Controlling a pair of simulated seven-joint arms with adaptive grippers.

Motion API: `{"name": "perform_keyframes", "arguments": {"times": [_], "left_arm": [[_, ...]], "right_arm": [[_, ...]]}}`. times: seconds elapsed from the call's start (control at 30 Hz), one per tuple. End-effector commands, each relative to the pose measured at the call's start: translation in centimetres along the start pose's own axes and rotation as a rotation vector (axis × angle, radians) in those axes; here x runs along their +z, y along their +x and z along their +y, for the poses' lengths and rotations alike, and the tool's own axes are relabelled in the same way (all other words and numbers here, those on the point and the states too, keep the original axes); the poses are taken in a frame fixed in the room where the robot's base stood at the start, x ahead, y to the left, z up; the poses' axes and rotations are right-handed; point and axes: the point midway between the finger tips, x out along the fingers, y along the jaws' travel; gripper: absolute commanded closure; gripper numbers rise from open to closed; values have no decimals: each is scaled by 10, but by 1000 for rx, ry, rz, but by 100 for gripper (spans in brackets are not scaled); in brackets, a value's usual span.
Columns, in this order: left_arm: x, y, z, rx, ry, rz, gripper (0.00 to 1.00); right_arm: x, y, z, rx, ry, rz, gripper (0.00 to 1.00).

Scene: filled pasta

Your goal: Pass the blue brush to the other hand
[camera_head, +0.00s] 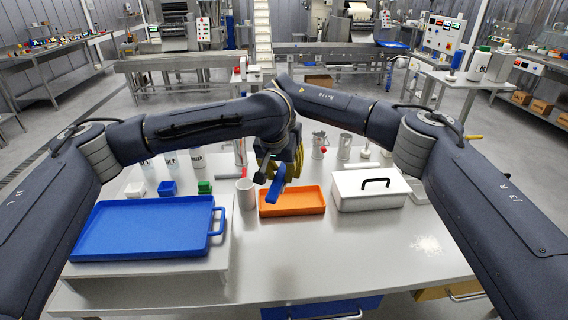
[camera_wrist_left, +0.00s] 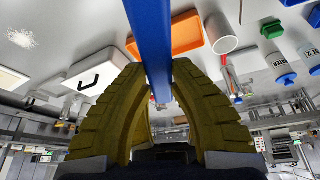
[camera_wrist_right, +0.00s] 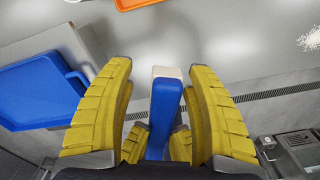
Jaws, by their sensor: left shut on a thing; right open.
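The blue brush (camera_head: 275,190) hangs tilted above the orange tray at the middle of the table in the head view. My left gripper (camera_wrist_left: 160,75) is shut on the brush, whose blue body runs up out of the left wrist view (camera_wrist_left: 150,30). In the right wrist view, the brush (camera_wrist_right: 165,105) with its pale end stands between the yellow fingers of my right gripper (camera_wrist_right: 160,80). Those fingers are spread, with gaps on both sides of the brush. In the head view both grippers meet closely, and the arms hide much of them.
A blue tray (camera_head: 78,243) stands on a raised board at the left. An orange tray (camera_head: 292,212) lies below the grippers, with a white mug (camera_head: 246,194) to its left and a white handled box (camera_head: 368,196) to its right.

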Motion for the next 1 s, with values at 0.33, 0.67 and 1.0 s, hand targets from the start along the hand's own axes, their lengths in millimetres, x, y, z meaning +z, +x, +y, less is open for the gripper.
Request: {"name": "perform_keyframes", "arguments": {"times": [0.33,0.67,1.0], "left_arm": [[0,0,0,0,0,0,100],[0,0,0,1,0,0,100],[0,0,2,3,1,-1,67]], "right_arm": [[0,1,0,0,0,0,46],[0,1,0,0,-1,0,84],[-1,0,1,2,-2,0,100]]}}
